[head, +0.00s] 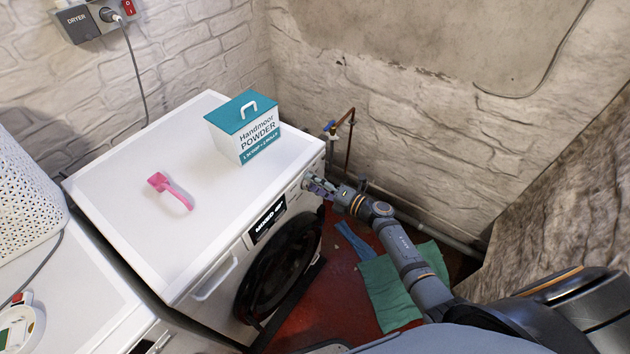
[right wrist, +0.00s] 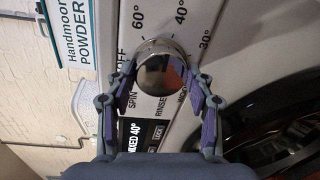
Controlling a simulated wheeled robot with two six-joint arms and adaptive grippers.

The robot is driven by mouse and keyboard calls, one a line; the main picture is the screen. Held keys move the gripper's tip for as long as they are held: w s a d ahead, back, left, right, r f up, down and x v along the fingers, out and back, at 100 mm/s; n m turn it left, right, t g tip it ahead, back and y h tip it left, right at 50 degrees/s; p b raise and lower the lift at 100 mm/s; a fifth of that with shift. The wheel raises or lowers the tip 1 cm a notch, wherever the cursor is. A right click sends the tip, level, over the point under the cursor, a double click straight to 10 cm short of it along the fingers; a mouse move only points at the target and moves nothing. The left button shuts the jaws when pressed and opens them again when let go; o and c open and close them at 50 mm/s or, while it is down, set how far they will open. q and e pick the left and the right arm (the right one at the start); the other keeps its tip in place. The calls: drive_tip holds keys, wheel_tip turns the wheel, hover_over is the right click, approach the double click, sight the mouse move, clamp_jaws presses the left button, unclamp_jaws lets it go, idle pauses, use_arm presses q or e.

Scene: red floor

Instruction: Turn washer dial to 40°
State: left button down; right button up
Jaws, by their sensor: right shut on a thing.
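The washer (head: 130,190) is a white front-loader with a dark round door. Its round silver dial (right wrist: 158,66) is ringed by printed marks, including 60°, 40°, 30°, SPIN and RINSE. My right gripper (right wrist: 160,78) has its two fingers on opposite sides of the dial, shut on it. In the head view my right gripper (head: 312,184) reaches the panel's right end and mostly hides the dial. The dark display (right wrist: 141,138) reads MIXED 40°. I cannot make out a pointer on the dial. My left gripper is not in view.
On the washer top are a teal-lidded powder box (head: 243,130) and a pink scoop (head: 172,190). A second white machine (head: 70,290) stands at left, with a white basket (head: 25,180). A green cloth (head: 385,290) lies on the red floor. A pipe (head: 350,145) runs behind.

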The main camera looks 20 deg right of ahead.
drive_tip(key=shift+w+r+m+p, duration=0.15)
drive_tip(key=shift+m+p, duration=0.35)
drive_tip(key=shift+m, duration=0.5)
drive_tip(key=o, duration=1.2)
drive_tip(key=shift+c, duration=0.2)
drive_tip(key=f+v, duration=0.1)
drive_tip(key=v, duration=1.1)
drive_tip(key=shift+r, duration=0.35)
